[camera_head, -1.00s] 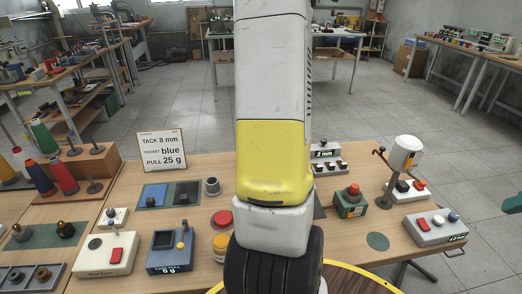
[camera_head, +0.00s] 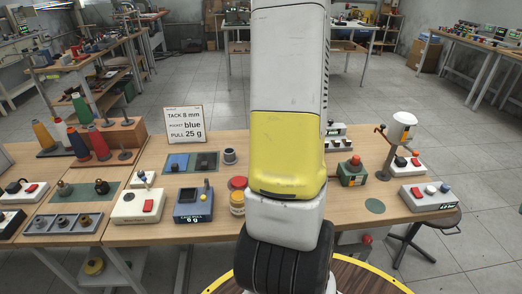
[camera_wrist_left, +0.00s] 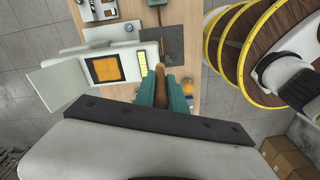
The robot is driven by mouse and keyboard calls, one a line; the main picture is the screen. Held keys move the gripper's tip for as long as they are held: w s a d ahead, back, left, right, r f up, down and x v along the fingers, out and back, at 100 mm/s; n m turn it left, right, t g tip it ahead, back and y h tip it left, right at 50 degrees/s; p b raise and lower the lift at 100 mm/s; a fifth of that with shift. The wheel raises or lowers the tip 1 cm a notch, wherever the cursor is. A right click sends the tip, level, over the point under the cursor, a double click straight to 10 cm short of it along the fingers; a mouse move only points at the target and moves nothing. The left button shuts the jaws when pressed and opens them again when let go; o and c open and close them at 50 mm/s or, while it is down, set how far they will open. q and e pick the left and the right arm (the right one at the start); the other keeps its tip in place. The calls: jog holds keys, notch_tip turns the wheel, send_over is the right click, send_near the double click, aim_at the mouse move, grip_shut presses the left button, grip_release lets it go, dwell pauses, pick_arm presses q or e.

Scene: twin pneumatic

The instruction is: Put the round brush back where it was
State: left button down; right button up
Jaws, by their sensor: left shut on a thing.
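My left gripper (camera_wrist_left: 164,92) shows in the left wrist view, with teal fingers shut on a brown wooden handle (camera_wrist_left: 160,84). The handle looks like that of the round brush. Its bristle end cannot be made out, and the fingers cover part of it. The gripper is over the wooden bench, near a dark mat (camera_wrist_left: 163,43). In the head view a white and yellow arm link of mine fills the middle and hides part of the bench; no gripper shows there. The brush's former place cannot be told from these frames.

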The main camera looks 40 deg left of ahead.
pick_arm(q)
jog(key=d+f+m, duration=0.8)
jog(key=f, duration=0.3)
jog(key=w+d+f+m, duration=0.1)
jog(key=d+f+m, duration=0.7)
jog(key=f, duration=0.4)
jog(key=d+f+m, duration=0.7)
jog(key=d+f, duration=0.1)
jog(key=f, duration=0.4)
jog(key=shift+w+d+f+m, duration=0.15)
jog(key=shift+w+d+m, duration=0.15)
jog(key=shift+d+m, duration=0.1)
